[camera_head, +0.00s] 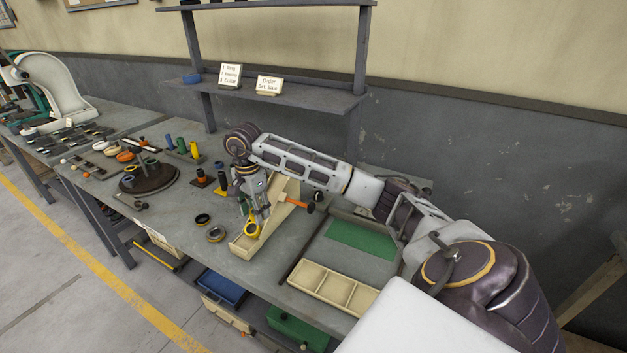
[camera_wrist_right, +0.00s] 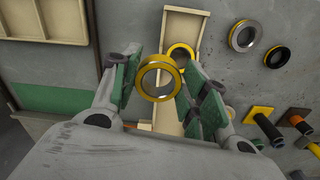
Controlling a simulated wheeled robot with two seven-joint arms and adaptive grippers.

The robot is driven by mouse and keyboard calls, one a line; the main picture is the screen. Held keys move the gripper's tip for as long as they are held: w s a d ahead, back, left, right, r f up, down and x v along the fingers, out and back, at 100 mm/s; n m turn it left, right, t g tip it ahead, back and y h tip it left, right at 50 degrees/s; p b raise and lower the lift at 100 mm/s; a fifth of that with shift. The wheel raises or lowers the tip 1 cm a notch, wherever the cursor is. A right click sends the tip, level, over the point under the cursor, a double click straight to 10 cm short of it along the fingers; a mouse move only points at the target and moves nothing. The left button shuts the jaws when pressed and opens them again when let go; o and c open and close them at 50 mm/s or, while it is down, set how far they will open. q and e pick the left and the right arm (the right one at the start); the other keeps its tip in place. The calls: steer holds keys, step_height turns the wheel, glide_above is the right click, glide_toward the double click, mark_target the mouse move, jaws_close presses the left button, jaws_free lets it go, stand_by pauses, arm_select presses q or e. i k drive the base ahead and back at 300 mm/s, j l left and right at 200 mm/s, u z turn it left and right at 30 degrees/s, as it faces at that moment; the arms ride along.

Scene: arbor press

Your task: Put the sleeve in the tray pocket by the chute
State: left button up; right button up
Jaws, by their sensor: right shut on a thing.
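My right gripper (camera_head: 251,208) is over the pale wooden chute (camera_head: 270,222). In the right wrist view, its green-padded fingers (camera_wrist_right: 163,88) are shut on a yellow, round, hollow piece (camera_wrist_right: 143,78), seen end-on; I cannot tell whether it is the sleeve. A second yellow ring (camera_wrist_right: 183,47) lies in the chute's lower end beyond it, and shows in the head view too (camera_head: 251,230). The pale tray (camera_head: 333,303) has three pockets in a row, with no piece visible in them; its leftmost pocket is nearest the chute. My left gripper is not in view.
Coloured cylinders on square bases (camera_head: 182,146) and a dark round turntable (camera_head: 150,179) stand farther left. An orange-ended handle (camera_head: 310,208) is beside the chute. A green mat (camera_head: 361,239) lies behind the tray.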

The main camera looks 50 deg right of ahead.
mark_target(308, 277)
steer(key=j+z, duration=0.85)
steer(key=k+j, duration=0.05)
